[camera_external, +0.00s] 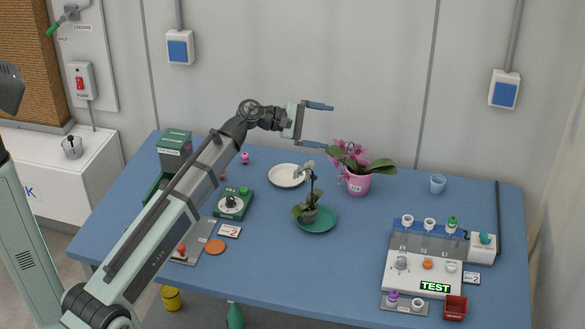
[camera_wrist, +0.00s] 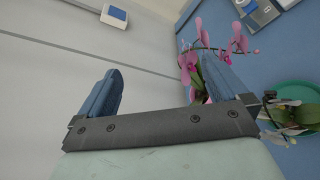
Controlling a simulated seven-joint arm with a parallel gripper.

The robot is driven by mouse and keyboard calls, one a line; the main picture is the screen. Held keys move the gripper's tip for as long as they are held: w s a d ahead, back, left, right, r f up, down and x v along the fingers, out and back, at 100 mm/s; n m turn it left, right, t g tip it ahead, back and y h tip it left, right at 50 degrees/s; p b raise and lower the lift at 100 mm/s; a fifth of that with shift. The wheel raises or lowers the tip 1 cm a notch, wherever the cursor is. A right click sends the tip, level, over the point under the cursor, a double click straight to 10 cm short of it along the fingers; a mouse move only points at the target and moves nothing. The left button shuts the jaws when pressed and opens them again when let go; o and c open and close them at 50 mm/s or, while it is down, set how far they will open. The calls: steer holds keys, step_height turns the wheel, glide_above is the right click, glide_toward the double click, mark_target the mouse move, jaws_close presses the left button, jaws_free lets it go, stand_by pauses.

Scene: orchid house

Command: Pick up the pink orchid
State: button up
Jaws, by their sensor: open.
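The pink orchid (camera_external: 352,157) stands in a pink pot (camera_external: 357,184) on the blue table, toward the back, with green leaves spreading to the right. In the wrist view its pink flowers (camera_wrist: 236,42) show at the upper right, partly behind one fingertip, and its pot is mostly hidden. My gripper (camera_external: 320,124) is open and empty, with its blue fingers pointing right, above and to the left of the orchid in the external view. In the wrist view my gripper (camera_wrist: 160,90) has its two fingers wide apart, with pale wall between them. I cannot tell whether the right finger touches the flowers.
A white orchid (camera_external: 310,192) stands on a green saucer (camera_external: 318,222) in front of the pink one. A white plate (camera_external: 287,176) lies to the left. The wall is close behind.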

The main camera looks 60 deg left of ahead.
steer(key=w+a+f+m+g, duration=0.15)
steer(key=w+m+g, duration=0.45)
steer(key=m, duration=0.7)
steer(key=m+g+y, duration=0.3)
steer(key=m+g, duration=0.2)
steer(key=m, duration=1.3)
glide_above(357, 173)
steer(key=s+a, duration=0.3)
steer(key=a, duration=0.1)
step_height(357, 173, down, 9)
steer(key=x, duration=1.3)
steer(key=shift+f, duration=0.15)
steer(key=shift+c, duration=0.3)
steer(key=c, duration=1.4)
